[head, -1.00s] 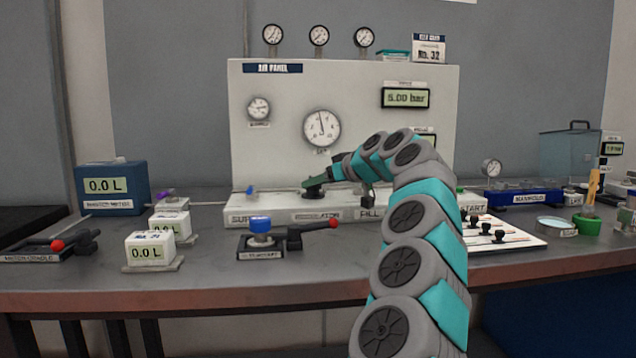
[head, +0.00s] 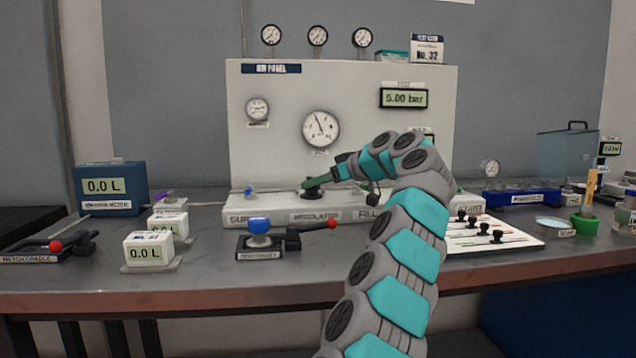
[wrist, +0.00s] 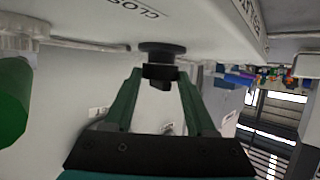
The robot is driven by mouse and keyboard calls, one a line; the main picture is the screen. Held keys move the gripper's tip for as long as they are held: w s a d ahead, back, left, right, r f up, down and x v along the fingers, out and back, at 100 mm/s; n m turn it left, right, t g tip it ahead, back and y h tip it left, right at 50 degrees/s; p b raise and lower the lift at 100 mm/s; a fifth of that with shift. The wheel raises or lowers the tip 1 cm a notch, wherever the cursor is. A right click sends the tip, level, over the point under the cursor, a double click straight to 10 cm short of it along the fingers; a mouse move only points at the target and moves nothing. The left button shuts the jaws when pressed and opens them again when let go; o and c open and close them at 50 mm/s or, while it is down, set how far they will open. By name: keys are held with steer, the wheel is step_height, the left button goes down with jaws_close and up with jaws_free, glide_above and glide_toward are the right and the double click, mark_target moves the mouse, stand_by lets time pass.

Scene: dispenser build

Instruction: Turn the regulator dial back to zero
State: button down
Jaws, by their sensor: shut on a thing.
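The regulator dial (head: 313,194) is a black knob on the white ledge of the air panel (head: 400,160), above the label REGULATOR. My gripper (head: 309,184) reaches it from the right. In the wrist view the green fingers of my gripper (wrist: 160,75) are shut on the black dial (wrist: 162,52), one on each side. The large round gauge (head: 320,129) above the dial has its needle tilted left of upright. The panel display (head: 404,98) reads 5.00 bar.
A blue-topped fixture with a red-tipped lever (head: 290,240) stands in front of the panel. A blue meter box (head: 110,188) reading 0.0 L is at left. A white board with black knobs (head: 490,236) lies at right.

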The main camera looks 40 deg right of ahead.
stand_by(0.3)
steer(key=shift+c, duration=1.1)
jaws_free()
steer(key=shift+v, duration=3.85)
